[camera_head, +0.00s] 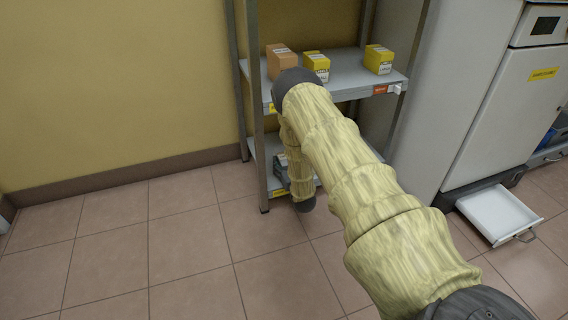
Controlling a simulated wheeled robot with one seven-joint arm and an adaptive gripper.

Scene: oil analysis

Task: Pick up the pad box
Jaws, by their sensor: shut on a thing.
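My arm reaches from the lower right to the shelf rack and bends down in front of it. My gripper is hidden behind the arm, so I cannot see its jaws or what is between them. A small dark grey thing (280,162) shows beside the arm at the lower shelf; I cannot tell what it is. On the upper shelf stand an orange-brown box (279,62), a yellow box with a white label (316,66) and another yellow box (378,59). I cannot read which one is the pad box.
The metal rack's upper shelf (346,82) has free room between the yellow boxes. Its posts stand close to my arm. A white cabinet (455,100) is at the right, with an open white drawer (499,213) low down. The tiled floor at left is clear.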

